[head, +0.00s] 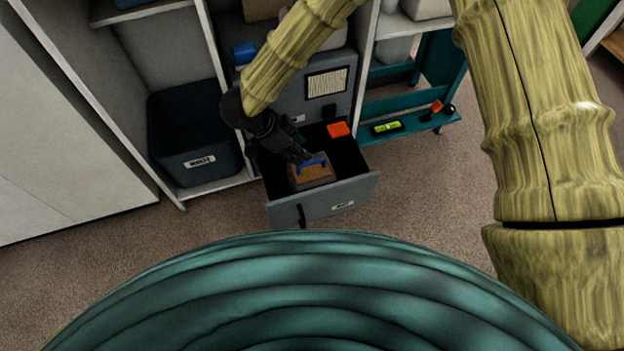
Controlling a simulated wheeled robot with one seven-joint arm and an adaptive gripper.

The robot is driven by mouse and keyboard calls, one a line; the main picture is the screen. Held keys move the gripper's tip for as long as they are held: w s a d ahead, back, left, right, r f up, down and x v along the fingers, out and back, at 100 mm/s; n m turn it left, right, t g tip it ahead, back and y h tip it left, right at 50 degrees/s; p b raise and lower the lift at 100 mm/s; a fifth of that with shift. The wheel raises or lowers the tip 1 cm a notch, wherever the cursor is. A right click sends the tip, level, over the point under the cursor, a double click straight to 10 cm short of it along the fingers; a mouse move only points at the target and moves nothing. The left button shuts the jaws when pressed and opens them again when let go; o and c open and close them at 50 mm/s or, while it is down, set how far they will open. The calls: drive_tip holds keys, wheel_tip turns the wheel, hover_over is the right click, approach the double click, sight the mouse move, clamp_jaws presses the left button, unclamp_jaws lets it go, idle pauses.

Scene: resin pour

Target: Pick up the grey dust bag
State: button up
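A small greyish item with a brown top and a blue piece across it, which looks like the dust bag (318,176), lies in an open grey drawer (330,201). My black gripper (303,157) reaches down into the drawer from the upper left. Its tips are at the blue piece, at the item's far edge. I cannot tell whether they touch it or whether the fingers are open or shut. The gripper hides part of the drawer's left side.
An orange block (338,130) lies at the drawer's back right. A dark labelled bin (195,140) stands on the shelf to the left. A teal shelf (405,126) on the right carries a yellow-green level (387,128). Carpet in front of the drawer is clear.

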sight(311, 162)
drive_tip(key=b+x, duration=0.2)
drive_tip(key=x, duration=0.3)
drive_tip(key=shift+w+f, duration=0.1)
drive_tip(key=shift+f, duration=0.1)
drive_tip(key=f+b, duration=0.3)
drive_tip(key=shift+w+d+f+b, duration=0.2)
drive_tip(key=shift+w+b, duration=0.1)
drive_tip(key=shift+w, duration=0.1)
drive_tip(key=shift+b+x, duration=0.6)
drive_tip(key=shift+x, duration=0.25)
drive_tip(key=shift+d, duration=0.1)
drive_tip(key=shift+c, duration=0.3)
clamp_jaws()
